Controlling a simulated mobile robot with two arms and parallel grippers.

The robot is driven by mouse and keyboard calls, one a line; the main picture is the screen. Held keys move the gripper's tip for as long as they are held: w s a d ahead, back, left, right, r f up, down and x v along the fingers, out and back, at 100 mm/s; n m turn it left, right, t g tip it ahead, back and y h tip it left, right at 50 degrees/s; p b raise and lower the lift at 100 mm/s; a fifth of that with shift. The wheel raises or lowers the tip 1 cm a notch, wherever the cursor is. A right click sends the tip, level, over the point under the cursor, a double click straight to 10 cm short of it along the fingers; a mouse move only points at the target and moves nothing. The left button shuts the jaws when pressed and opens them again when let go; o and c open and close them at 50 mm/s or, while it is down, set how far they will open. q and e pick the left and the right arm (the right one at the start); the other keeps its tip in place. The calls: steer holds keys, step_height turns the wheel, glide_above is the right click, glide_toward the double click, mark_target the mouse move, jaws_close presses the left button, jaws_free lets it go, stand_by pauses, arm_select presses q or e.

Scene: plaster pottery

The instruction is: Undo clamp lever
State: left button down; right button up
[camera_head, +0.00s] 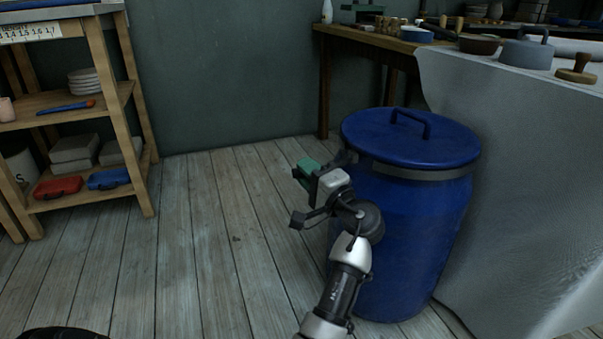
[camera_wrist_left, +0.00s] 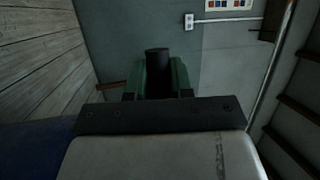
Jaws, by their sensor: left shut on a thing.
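A blue drum (camera_head: 405,235) with a blue lid (camera_head: 415,140) stands on the floor, with a grey clamp band (camera_head: 425,173) around it under the lid. My left gripper (camera_head: 309,167), with green fingers, is at the drum's left side, near the lid's rim. In the left wrist view a dark, round-ended piece, which looks like the clamp lever (camera_wrist_left: 158,62), sits between the green fingers, and the gripper is shut on it. In the head view the gripper and wrist hide the lever and part of the band. My right gripper is not in view.
A cloth-draped table (camera_head: 500,150) with pots and tools stands close on the drum's right. A wooden shelf (camera_head: 130,95) with plates and boxes is at the left.

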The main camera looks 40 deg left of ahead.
arm_select(q)
steer(key=shift+s+d+n+g+y, duration=0.15)
steer(key=shift+d+n+g, duration=0.35)
steer(key=shift+g, duration=0.45)
steer(key=shift+s+d+n+g+y, duration=0.1)
steer(key=shift+d+n+g, duration=0.4)
steer(key=shift+g, duration=0.4)
steer(key=shift+s+d+n+g+y, duration=0.15)
steer(key=shift+d+n+g, duration=0.35)
steer(key=shift+g, duration=0.45)
steer(key=shift+w, duration=0.1)
steer(key=c, duration=1)
jaws_free()
steer(key=shift+a, duration=0.1)
